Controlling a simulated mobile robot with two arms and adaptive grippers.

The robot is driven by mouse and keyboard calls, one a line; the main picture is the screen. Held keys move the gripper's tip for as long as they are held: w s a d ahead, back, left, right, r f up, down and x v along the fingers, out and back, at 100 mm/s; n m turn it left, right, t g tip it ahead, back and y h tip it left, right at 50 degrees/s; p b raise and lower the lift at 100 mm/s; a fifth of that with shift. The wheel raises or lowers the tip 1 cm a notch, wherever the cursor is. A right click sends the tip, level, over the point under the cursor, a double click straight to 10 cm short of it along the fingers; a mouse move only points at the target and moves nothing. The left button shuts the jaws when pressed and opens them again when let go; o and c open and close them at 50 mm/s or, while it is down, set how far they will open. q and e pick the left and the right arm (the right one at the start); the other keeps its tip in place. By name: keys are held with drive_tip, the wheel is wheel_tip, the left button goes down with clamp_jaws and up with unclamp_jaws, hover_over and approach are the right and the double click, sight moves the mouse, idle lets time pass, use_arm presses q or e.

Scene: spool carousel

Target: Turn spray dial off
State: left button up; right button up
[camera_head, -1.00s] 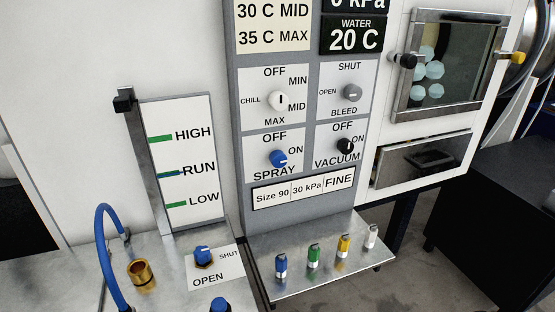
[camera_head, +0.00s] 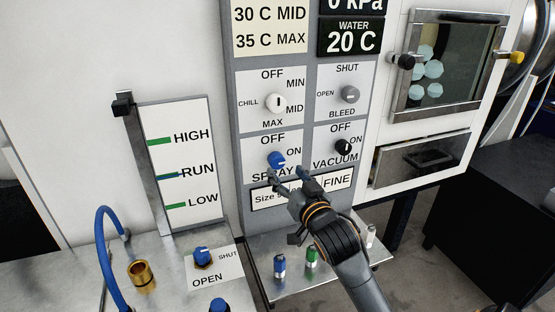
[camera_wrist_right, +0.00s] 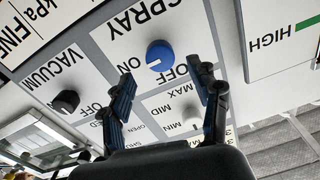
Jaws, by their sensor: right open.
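The spray dial (camera_head: 276,159) is a blue knob on a white plate marked OFF above and ON to its right. Its white mark points towards ON. In the right wrist view, turned upside down, the spray dial (camera_wrist_right: 160,55) sits beyond the fingertips, between the two fingers in the picture. My right gripper (camera_head: 287,174) is open and empty, just below and in front of the dial. Its open fingers also show in the wrist view (camera_wrist_right: 164,82). I cannot tell whether they touch the dial. My left gripper is not in view.
The black vacuum dial (camera_head: 343,147) is close on the right, and the white chill dial (camera_head: 275,102) and grey bleed dial (camera_head: 350,94) are above. A metal shelf (camera_head: 300,285) with small coloured-topped bottles lies under my right arm. A blue hose (camera_head: 101,255) stands at left.

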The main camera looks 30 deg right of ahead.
sight(279, 164)
drive_tip(key=p+x, duration=0.1)
drive_tip(key=x, duration=0.5)
drive_tip(key=shift+w, duration=0.25)
drive_tip(key=c, duration=1.2)
